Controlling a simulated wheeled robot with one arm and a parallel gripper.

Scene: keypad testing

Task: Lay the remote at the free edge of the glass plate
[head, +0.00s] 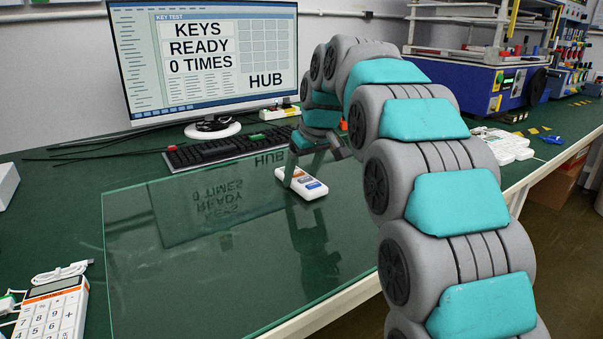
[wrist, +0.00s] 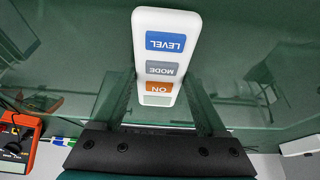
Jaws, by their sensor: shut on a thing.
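The remote (head: 302,184) is white with blue, grey and orange buttons. In the wrist view the remote (wrist: 165,20) shows LEVEL, MODE and ON labels upside down. My gripper (head: 303,172) is shut on its near part, one finger on each side; the fingers also show in the wrist view (wrist: 161,92). The remote is over the far right part of the glass plate (head: 165,285); I cannot tell whether it touches the glass. The plate is clear, lies on the green bench, and mirrors the monitor and my arm. My arm hides its right side.
A black keyboard (head: 225,149) and a monitor (head: 205,55) stand behind the plate. A calculator-like keypad (head: 55,308) is at the front left. White devices (head: 505,143) lie right of my arm. The plate's near and left areas are clear.

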